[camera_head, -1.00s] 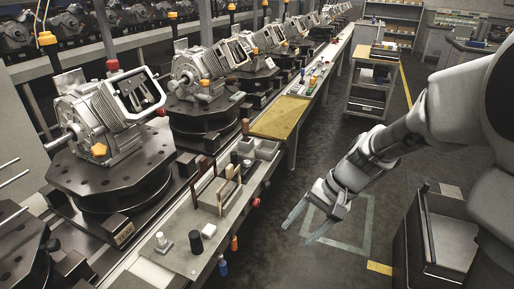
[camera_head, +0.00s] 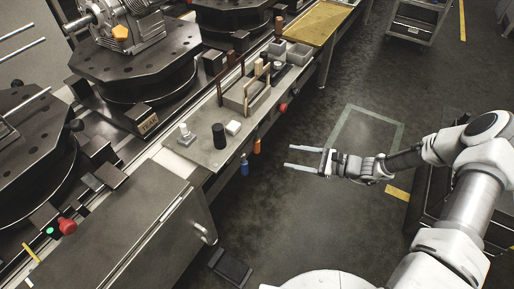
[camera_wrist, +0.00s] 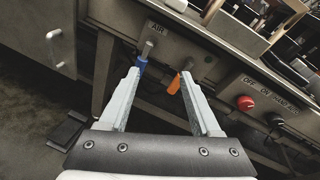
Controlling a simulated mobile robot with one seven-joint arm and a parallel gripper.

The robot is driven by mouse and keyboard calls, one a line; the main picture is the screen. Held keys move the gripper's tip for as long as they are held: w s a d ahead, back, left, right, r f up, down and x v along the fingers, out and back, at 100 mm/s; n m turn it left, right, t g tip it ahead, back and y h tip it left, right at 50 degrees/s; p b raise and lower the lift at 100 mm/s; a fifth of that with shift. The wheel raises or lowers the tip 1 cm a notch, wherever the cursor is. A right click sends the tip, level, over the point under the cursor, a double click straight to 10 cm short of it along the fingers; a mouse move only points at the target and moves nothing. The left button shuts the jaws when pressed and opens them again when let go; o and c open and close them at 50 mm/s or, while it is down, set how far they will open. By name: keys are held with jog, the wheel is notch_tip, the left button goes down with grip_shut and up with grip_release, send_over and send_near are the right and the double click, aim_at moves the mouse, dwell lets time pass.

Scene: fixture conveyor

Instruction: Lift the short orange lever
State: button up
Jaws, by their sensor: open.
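The short orange lever (camera_head: 257,146) hangs from the front face of the workbench, below its top edge. In the wrist view the orange lever (camera_wrist: 174,84) shows between my fingertips, closer to the right one, beyond them. A blue lever (camera_head: 244,168) hangs to its left; in the wrist view the blue lever (camera_wrist: 141,66) is beside the left fingertip, under an AIR label. My gripper (camera_head: 287,156) is open and empty, in front of the bench and pointing at it, apart from the orange lever.
A red button (camera_wrist: 245,103) and black knobs sit on the bench front, right of the levers. On the bench top (camera_head: 205,158) stand a black cylinder (camera_head: 219,135), a white block and a wooden holder. A cabinet with a handle (camera_head: 204,234) is at the left.

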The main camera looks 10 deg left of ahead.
aim_at(259, 146)
notch_tip(259, 146, down, 11)
jog(key=w+m+t+b, duration=0.2)
jog(key=w+m+t, duration=0.1)
jog(key=m+t, duration=0.4)
jog(key=shift+m+g, duration=0.4)
jog(key=b+x, duration=0.2)
jog(key=x, duration=0.6)
jog(key=b+x, duration=0.2)
jog(key=x, duration=0.7)
jog(key=shift+a+r, duration=0.15)
jog(key=shift+r, duration=0.1)
jog(key=shift+s, duration=0.1)
grip_shut()
